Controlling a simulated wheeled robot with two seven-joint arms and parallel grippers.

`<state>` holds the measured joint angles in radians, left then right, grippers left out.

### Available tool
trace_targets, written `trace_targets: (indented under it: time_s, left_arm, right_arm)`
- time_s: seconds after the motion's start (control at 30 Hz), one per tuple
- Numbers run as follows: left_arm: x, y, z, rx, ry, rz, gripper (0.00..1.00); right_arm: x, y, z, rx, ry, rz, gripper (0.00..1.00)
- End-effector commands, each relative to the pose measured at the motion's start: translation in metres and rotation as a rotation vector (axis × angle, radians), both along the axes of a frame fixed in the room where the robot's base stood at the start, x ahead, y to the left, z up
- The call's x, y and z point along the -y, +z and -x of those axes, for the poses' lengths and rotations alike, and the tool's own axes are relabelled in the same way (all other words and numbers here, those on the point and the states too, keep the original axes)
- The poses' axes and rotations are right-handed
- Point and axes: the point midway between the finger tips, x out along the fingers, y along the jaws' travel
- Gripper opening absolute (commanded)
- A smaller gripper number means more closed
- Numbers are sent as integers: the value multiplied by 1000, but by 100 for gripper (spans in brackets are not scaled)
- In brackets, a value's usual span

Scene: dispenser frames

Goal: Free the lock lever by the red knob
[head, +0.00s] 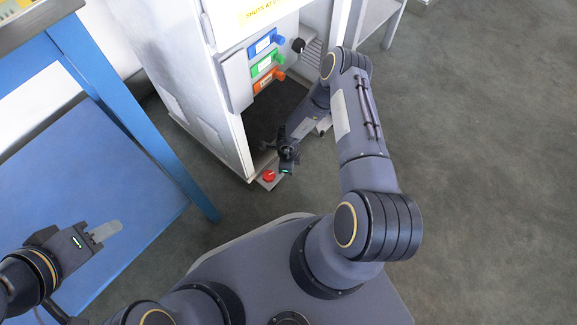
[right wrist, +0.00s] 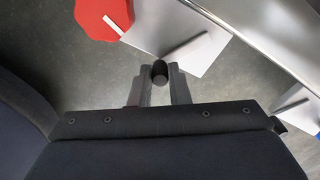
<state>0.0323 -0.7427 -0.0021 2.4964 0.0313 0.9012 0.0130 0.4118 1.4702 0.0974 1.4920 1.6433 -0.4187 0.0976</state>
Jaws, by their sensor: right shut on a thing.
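The red knob (head: 269,175) sits on a pale plate at the low front corner of the white dispenser frame. In the right wrist view the red knob (right wrist: 103,15) is at the top left, with a white mark across it. My right gripper (head: 276,149) is low at the dispenser's opening, just beyond the red knob. In the right wrist view its fingers (right wrist: 160,80) are shut on the dark round end of the lock lever (right wrist: 160,69). They are apart from the knob. My left gripper (head: 107,232) is at the lower left, away from the dispenser; its finger gap is unclear.
The white dispenser frame (head: 172,67) carries blue (head: 265,45), green (head: 267,64) and orange (head: 268,80) units and a black knob (head: 298,46). A blue table (head: 100,185) stands at the left. The grey floor (head: 470,150) at the right is clear.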

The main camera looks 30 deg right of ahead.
Motion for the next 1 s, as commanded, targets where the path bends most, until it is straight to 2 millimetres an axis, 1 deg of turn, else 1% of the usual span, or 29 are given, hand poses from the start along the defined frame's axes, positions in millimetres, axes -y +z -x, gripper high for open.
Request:
trace_targets:
  time_s: [0.33, 0.37, 0.5, 0.8, 0.87, 1.0]
  left_arm:
    - [0, 0, 0, 0, 0, 0, 36]
    - [0, 0, 0, 0, 0, 0, 36]
    - [0, 0, 0, 0, 0, 0, 36]
    - [0, 1, 0, 0, 0, 0, 36]
    - [0, 5, 0, 0, 0, 0, 36]
    - [0, 17, 0, 0, 0, 0, 36]
  right_arm:
    - [-2, 0, 0, -1, -2, -2, 0]
    - [-2, 0, 0, -1, -1, -2, 20]
    - [-1, 0, 0, -1, -1, -2, 38]
    - [-1, 3, 0, 1, -1, -1, 38]
    - [0, 8, -1, 1, -1, -1, 38]
    - [-1, 32, -1, 1, -1, -2, 38]
